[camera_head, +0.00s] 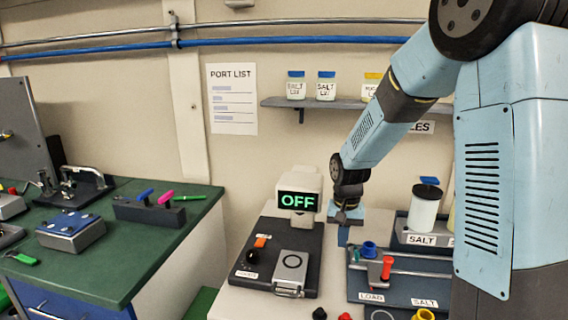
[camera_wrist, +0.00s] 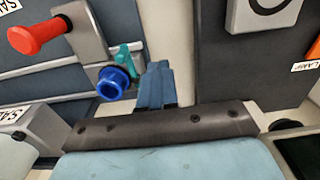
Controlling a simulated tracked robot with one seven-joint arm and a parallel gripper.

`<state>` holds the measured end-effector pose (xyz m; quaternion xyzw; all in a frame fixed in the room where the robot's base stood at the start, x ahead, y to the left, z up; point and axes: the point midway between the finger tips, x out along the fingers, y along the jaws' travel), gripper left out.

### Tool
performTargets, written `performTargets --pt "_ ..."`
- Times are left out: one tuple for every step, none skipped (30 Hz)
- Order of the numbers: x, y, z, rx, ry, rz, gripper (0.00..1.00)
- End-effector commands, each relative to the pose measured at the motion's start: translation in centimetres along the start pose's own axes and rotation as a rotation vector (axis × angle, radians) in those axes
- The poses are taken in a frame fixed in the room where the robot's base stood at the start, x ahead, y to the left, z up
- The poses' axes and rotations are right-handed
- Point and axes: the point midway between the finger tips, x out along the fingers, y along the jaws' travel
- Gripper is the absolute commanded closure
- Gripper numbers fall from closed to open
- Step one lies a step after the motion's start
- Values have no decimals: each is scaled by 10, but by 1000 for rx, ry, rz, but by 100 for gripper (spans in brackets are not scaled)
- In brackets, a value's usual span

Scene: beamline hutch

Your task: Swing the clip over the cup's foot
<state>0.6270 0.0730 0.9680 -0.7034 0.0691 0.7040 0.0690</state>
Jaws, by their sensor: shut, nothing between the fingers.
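The blue cup (camera_head: 369,248) is at the grey block of the right-hand station; in the wrist view the cup (camera_wrist: 112,84) shows its open round mouth. A small teal piece (camera_wrist: 126,58), which looks like the clip, sits right beside the cup. I cannot tell whether it lies over the cup's foot, which is hidden. My gripper (camera_head: 343,236) is left of the cup in the head view. In the wrist view my gripper (camera_wrist: 156,82) has its blue fingers together and empty, just right of the cup and clip, seemingly apart from them.
A red-knobbed handle (camera_head: 387,266) stands beside the cup on the LOAD/SALT tray (camera_head: 410,292). A white device reading OFF (camera_head: 299,196) and a dark pad with a grey plate (camera_head: 292,268) are to the left. A salt jar (camera_head: 425,206) stands behind, right.

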Motion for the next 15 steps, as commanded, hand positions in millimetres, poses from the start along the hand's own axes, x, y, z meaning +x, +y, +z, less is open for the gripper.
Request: performTargets --pt "0 0 0 0 0 0 100" --pt "0 0 0 0 0 0 100" --pt "0 0 0 0 0 0 100" --pt "0 0 0 0 0 0 100" --pt "0 0 0 0 0 0 100" --pt "0 0 0 0 0 0 100" --pt "0 0 0 0 0 0 100" --pt "0 0 0 0 0 0 100" --pt "0 0 -1 0 0 0 100" --pt "0 -1 -1 0 0 0 100" --pt "0 -1 -2 0 0 0 100" --pt "0 -2 -3 0 0 0 100" --pt "0 -2 -4 0 0 0 100" --pt "0 -3 -5 0 0 0 100" --pt "0 -3 -6 0 -1 0 100"
